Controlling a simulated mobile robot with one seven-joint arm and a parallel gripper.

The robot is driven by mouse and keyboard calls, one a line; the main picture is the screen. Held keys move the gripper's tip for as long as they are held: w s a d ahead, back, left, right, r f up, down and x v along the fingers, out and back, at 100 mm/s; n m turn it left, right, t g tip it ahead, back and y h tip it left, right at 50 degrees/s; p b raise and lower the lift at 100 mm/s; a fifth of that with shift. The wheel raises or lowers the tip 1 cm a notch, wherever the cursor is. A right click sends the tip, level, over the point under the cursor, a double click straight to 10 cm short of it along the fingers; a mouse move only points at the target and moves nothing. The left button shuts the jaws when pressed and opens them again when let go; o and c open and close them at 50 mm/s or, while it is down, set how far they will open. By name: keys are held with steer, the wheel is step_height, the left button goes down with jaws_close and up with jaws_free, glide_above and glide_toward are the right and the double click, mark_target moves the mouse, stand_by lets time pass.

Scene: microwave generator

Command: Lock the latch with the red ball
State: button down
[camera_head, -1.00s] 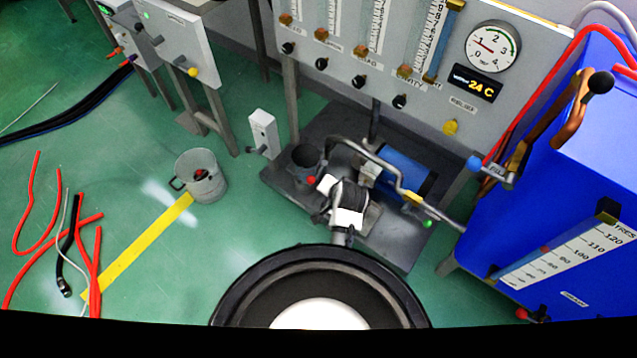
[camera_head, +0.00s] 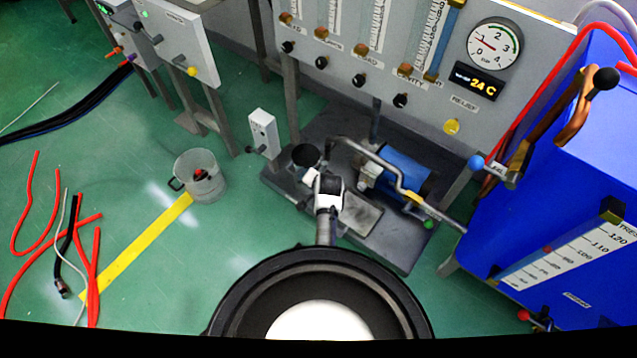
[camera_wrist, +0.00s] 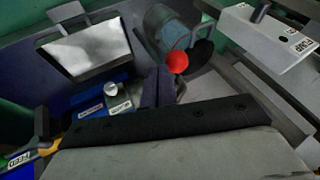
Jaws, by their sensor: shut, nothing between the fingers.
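The red ball (camera_wrist: 177,62) shows in the wrist view, in front of a grey-blue cylindrical pot (camera_wrist: 165,28). The latch part that carries it is dark and hard to make out. My gripper (camera_wrist: 158,84) is shut and empty, with its dark fingers just left of and below the ball in the picture; I cannot tell whether they touch it. In the head view my gripper (camera_head: 309,178) is beside the pot (camera_head: 306,156), on its near side. It hides the red ball there.
A bent grey pipe (camera_head: 372,156) and a blue cylinder (camera_head: 405,170) stand close on the right. A white switch box (camera_head: 263,130) is at the left. The gauge panel (camera_head: 440,105) rises behind, and a large blue tank (camera_head: 560,180) is at the right.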

steer(key=shift+a, duration=0.1)
steer(key=w+a+m+g+h+b, duration=0.1)
steer(key=w+a+m+h+b, duration=0.1)
steer(key=w+a+m+b, duration=0.1)
steer(key=w+a+m+g+h+b, duration=0.1)
steer(key=w+a+m+h+b, duration=0.2)
steer(key=w+m+b, duration=0.1)
steer(key=w+a+m+g+h+b, duration=0.1)
steer(key=w+a+m+h+b, duration=0.1)
steer(key=m, duration=0.5)
steer(key=shift+w+a+f+b, duration=0.2)
steer(key=shift+w+a+b, duration=0.2)
steer(key=shift+a+b, duration=0.25)
steer(key=shift+w+a+f+b, duration=0.15)
steer(key=shift+w+a+b, duration=0.25)
steer(key=shift+b, duration=0.4)
steer(key=w+b, duration=0.2)
steer(key=b, duration=0.1)
steer(key=shift+w+r, duration=0.1)
steer(key=shift+w, duration=0.15)
steer(key=shift+w+d+r+b, duration=0.15)
steer(key=shift+w+d+b, duration=0.05)
steer(key=shift+w+b, duration=0.6)
steer(key=shift+w+d+r+b, duration=0.1)
steer(key=shift+w+d+b, duration=0.1)
steer(key=shift+w+b, duration=0.6)
steer(key=shift+w+d, duration=0.1)
steer(key=shift+w, duration=0.05)
